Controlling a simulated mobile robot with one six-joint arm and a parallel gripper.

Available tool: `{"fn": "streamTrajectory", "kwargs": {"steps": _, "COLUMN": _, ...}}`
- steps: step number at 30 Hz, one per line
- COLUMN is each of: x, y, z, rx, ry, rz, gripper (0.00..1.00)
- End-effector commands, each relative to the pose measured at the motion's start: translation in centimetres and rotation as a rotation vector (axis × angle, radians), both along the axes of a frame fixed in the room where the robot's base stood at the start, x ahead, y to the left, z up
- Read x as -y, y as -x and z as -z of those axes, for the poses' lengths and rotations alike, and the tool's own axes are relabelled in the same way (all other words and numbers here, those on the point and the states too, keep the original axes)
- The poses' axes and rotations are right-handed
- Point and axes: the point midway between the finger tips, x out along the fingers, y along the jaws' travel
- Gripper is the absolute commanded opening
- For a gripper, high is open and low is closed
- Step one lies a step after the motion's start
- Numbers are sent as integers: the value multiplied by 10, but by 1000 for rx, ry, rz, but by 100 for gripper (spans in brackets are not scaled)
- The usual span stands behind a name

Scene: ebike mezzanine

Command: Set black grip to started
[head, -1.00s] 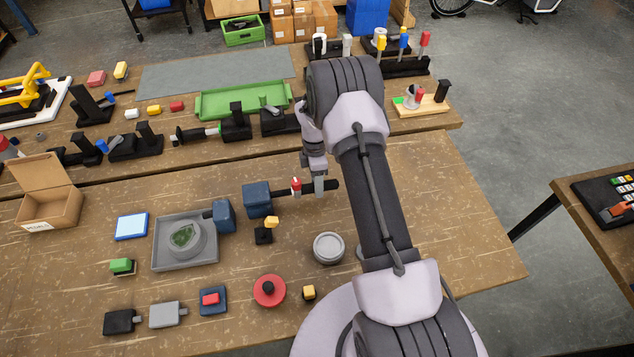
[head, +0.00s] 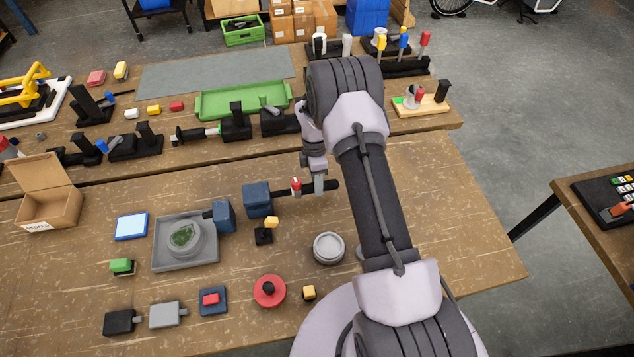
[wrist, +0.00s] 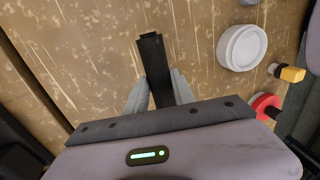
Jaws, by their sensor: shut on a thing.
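The black grip (head: 331,186) is a dark bar lying in line with the right side of a dark blue block (head: 257,200). My gripper (head: 319,185) is shut around it, with one finger showing in front in the head view. A small red and white piece (head: 296,186) stands between my gripper and the block. In the wrist view the grip (wrist: 152,52) sits between both fingers and its free end sticks out past them. The end towards the block is hidden there by my gripper body. I cannot tell how far the grip is seated.
A grey round dish (head: 328,247), a red disc (head: 268,291) and a small yellow-topped block (head: 309,292) lie nearer me. A grey tray (head: 162,262) is to the left. Black fixtures and a green tray (head: 210,105) fill the back bench. The table's right part is clear.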

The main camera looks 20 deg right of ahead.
Motion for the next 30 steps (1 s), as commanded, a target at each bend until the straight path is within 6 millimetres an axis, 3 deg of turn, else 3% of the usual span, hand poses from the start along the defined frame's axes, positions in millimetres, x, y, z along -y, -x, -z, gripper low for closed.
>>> {"fn": "streamTrajectory", "kwargs": {"steps": 19, "x": 3, "y": 0, "z": -1, "rx": 2, "ry": 1, "rz": 1, "gripper": 0}}
{"fn": "streamTrajectory", "kwargs": {"steps": 30, "x": 49, "y": 9, "z": -1, "rx": 2, "ry": 1, "rz": 0, "gripper": 0}}
